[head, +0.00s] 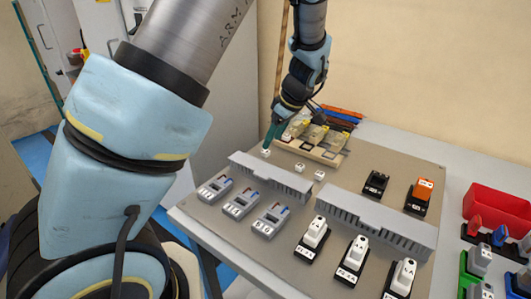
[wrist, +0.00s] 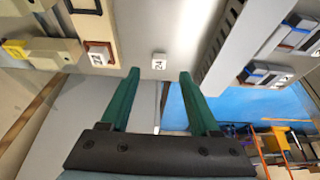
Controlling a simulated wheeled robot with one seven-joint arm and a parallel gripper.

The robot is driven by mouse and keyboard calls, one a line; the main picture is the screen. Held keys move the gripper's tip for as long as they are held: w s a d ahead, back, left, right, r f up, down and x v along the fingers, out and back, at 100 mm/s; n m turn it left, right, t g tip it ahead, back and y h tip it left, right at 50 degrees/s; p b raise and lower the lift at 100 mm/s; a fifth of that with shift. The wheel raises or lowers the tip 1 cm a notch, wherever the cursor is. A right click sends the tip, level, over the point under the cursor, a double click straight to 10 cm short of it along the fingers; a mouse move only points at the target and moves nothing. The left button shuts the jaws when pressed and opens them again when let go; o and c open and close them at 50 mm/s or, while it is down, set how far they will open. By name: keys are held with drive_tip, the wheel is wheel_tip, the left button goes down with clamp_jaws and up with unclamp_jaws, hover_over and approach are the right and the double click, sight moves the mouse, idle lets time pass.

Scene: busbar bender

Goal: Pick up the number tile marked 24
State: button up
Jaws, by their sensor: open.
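The small white number tile marked 24 (wrist: 159,61) lies on the grey board. In the wrist view it sits just beyond and between my fingertips, apart from both. In the head view a white tile (head: 266,153) lies just below my gripper (head: 269,143), and its number is too small to read there. My gripper (wrist: 160,73) has two green fingers, which are open with nothing between them.
Two other white tiles (head: 300,168) (head: 319,175) lie to the right. A wooden rack (head: 316,150) stands behind, with a tile at its left end. Grey slotted ducts (head: 270,176) (head: 378,222), switches and breakers fill the board (head: 215,222). A red bin (head: 497,208) stands right.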

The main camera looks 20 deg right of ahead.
sight(268, 152)
drive_tip(key=shift+p+x, duration=0.85)
drive_tip(key=shift+x, duration=1.75)
drive_tip(key=shift+w, duration=0.1)
clamp_jaws()
